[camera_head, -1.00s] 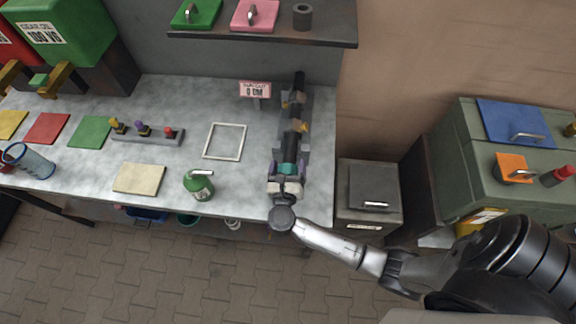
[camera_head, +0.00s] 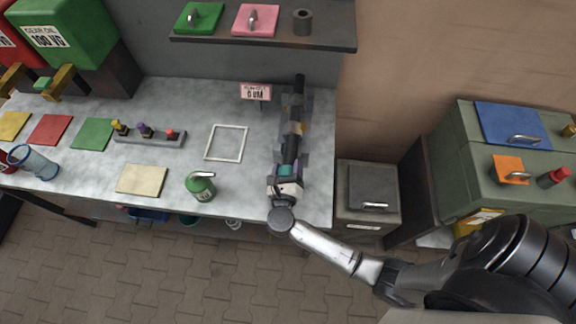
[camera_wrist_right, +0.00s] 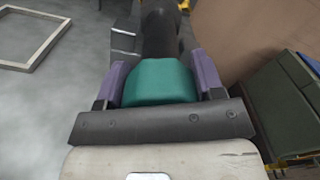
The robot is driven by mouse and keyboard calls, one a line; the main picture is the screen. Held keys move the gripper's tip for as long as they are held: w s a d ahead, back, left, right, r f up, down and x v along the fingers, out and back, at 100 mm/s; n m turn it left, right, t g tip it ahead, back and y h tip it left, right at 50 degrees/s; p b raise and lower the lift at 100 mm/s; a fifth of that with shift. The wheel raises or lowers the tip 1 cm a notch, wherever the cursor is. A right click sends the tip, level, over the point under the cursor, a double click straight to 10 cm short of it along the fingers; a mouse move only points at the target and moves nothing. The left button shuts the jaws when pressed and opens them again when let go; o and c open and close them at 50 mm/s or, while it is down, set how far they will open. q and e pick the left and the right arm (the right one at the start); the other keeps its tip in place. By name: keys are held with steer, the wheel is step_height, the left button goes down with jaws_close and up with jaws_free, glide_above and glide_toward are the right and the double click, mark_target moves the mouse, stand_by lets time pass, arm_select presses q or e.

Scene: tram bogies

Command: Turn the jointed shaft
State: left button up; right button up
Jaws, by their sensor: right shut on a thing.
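The jointed shaft (camera_head: 290,148) lies along the right side of the grey bench, in a dark stand, running from front to back. Its near end is a teal block, seen in the right wrist view (camera_wrist_right: 160,82). My right gripper (camera_head: 285,172) is at this near end. In the right wrist view its two purple fingers (camera_wrist_right: 161,84) are shut on the teal block, one on each side. The dark shaft runs on behind the block. My gripper hides part of the near end in the head view. My left gripper is not in view.
A small sign (camera_head: 256,92) stands left of the shaft's far end. A white square frame (camera_head: 226,143) and a green bottle (camera_head: 200,186) are to the left. A grey bin (camera_head: 368,190) stands right of the bench. A shelf (camera_head: 262,36) hangs above the back.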

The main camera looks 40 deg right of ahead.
steer(key=n+p, duration=0.4)
steer(key=n, duration=0.2)
steer(key=shift+w+a, duration=0.1)
steer(key=shift+n+p, duration=0.6)
steer(key=shift+n, duration=0.6)
steer(key=shift+f+n, duration=0.1)
steer(key=shift+n, duration=0.2)
steer(key=o, duration=0.9)
steer(key=shift+p, duration=0.3)
